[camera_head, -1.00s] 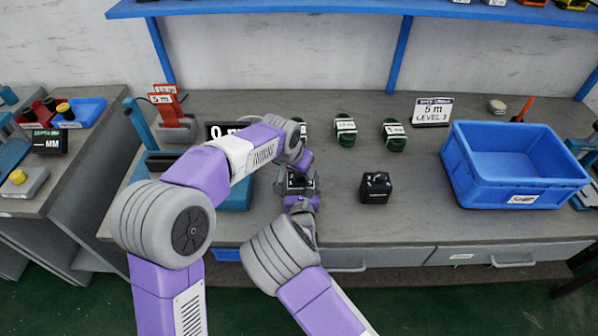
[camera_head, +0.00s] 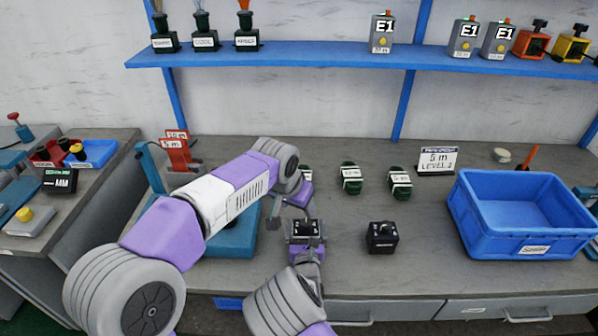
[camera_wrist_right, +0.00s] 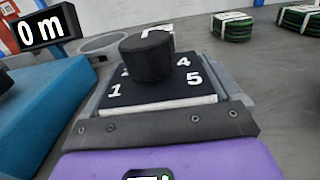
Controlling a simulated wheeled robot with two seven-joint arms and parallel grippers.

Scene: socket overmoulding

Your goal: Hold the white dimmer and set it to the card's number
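The white dimmer (camera_wrist_right: 160,108) has pale sides, a dark numbered top and a round black knob (camera_wrist_right: 148,56); 1, 4 and 5 are readable. I cannot tell where the knob points. My right gripper (camera_head: 305,242) is around the dimmer, its grey fingers against both sides. In the head view the dimmer (camera_head: 301,228) sits near the bench's middle. My left gripper (camera_head: 289,214) is just behind and left of it, fingers apart and empty. The card (camera_head: 437,161) at the back reads "5 m" and "LEVEL"; its level digit is too small to read surely.
A black dimmer-like box (camera_head: 382,237) stands to the right. Green coils (camera_head: 351,179) lie behind. A blue bin (camera_head: 522,244) is at the right. A teal machine (camera_head: 232,238) with a "0 m" display (camera_wrist_right: 40,30) stands left. A blue shelf (camera_head: 330,56) spans the wall.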

